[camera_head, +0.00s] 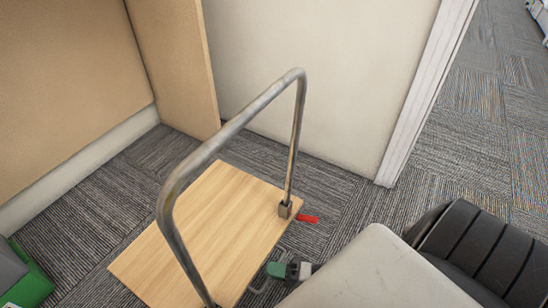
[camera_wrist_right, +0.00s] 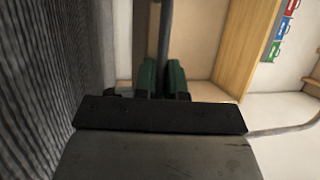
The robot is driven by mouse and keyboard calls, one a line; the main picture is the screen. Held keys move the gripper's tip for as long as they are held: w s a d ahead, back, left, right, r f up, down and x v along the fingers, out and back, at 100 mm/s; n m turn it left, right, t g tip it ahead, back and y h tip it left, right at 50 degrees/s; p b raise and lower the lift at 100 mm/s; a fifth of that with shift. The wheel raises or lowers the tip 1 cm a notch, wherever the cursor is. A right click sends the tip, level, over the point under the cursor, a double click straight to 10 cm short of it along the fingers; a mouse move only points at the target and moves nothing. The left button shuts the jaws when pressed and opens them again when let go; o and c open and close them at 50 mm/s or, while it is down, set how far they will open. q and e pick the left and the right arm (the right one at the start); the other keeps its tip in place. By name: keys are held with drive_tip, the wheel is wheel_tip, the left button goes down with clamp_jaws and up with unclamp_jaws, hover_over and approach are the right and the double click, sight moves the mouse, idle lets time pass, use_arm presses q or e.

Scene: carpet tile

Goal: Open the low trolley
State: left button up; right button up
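The low trolley has a light wooden deck (camera_head: 215,230) lying flat on the carpet and a bent grey metal handle (camera_head: 235,125) standing up above it. A small red pedal (camera_head: 308,218) sticks out at the deck's right edge, beside the foot of the far post. My right gripper (camera_head: 279,268), with green fingers, is low beside the right edge of the deck, near a thin grey loop (camera_head: 262,285). In the right wrist view a grey bar (camera_wrist_right: 165,35) runs down to the narrow gap between the fingers (camera_wrist_right: 163,78); whether they grip it is unclear. My left gripper is not in view.
A tan wooden panel (camera_head: 175,65) and a cream wall (camera_head: 320,85) stand behind the trolley. A green box (camera_head: 30,285) lies at the lower left. Carpet is free at the upper right, past the wall's end. Coloured items (camera_wrist_right: 280,30) show in the right wrist view.

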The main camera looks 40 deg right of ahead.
drive_tip(key=o, duration=0.4)
drive_tip(key=v, duration=1.1)
drive_tip(key=shift+p, duration=0.3)
drive_tip(key=shift+a, duration=0.1)
